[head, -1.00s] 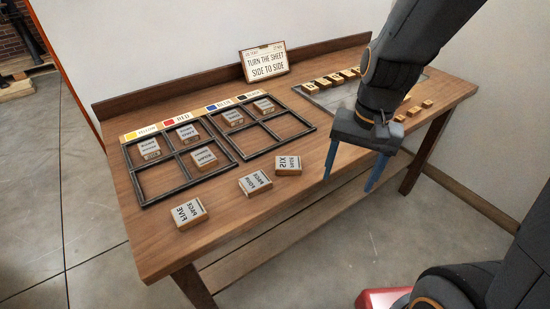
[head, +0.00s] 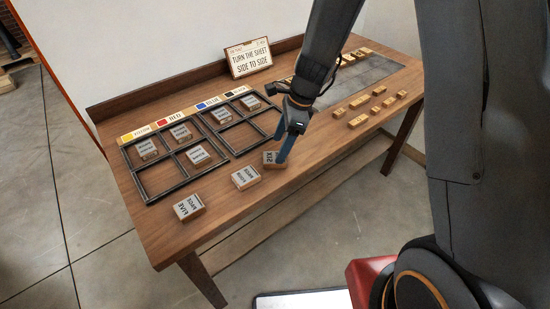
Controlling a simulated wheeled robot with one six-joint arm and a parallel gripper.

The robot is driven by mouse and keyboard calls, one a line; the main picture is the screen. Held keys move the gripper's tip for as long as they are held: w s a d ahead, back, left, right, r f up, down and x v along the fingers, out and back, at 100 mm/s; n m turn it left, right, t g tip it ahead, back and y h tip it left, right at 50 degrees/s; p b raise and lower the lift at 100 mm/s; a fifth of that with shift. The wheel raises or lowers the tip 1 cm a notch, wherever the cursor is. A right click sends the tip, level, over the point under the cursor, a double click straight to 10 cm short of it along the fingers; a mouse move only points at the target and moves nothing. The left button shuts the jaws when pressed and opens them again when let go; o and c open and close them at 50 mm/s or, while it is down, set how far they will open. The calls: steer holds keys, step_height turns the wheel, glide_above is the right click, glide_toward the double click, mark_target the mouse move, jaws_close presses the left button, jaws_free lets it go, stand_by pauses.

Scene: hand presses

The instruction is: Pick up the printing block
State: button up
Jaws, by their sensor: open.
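Three loose printing blocks lie along the front of the wooden table: a block marked FIVE (head: 188,206), a block marked FOUR (head: 245,177) and a block marked SIX (head: 270,160). More blocks sit in the dark frames, such as one in the left frame (head: 198,155) and one in the right frame (head: 222,115). My gripper (head: 281,155) is open and points down at the SIX block, with its blue fingers at that block's right side. Part of the block's right end is hidden by a finger. I cannot tell whether they touch.
A left frame (head: 146,185) and a right frame (head: 240,152) lie below a strip of colour labels (head: 185,117). A sign (head: 249,58) stands at the back. A grey slab (head: 365,78) with small wooden pieces (head: 378,90) around it lies at the right.

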mark_target(269, 157)
steer(key=shift+p+x, duration=0.35)
steer(key=shift+x, duration=1.7)
steer(key=shift+s, duration=0.15)
steer(key=c, duration=1.3)
steer(key=shift+r, duration=0.1)
